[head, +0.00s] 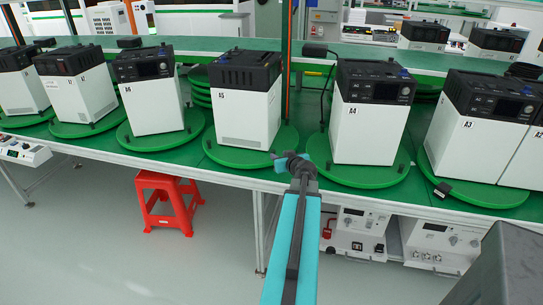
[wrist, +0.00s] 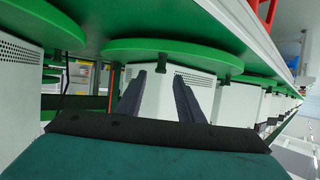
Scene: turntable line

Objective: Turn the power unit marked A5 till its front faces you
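The power unit marked A5 (head: 243,112) is a white box with a black top, standing upright on a round green turntable (head: 283,142). Its A5 label is on the side towards me, with vent slots low down. No display shows on its visible sides, so its front is hidden. My gripper (head: 288,160) is by the right front rim of this turntable; touching or apart I cannot tell. The wrist view is upside down: my gripper's dark fingers (wrist: 156,88) stand apart, with a white unit (wrist: 155,100) beyond them, probably A5, under a green disc (wrist: 165,46).
Unit A4 (head: 365,135) stands close on the right, its display towards me, on its own turntable (head: 385,178). A6 (head: 155,105) stands on the left, display towards me. A red stool (head: 168,187) is on the floor below. Devices (head: 355,232) sit under the table.

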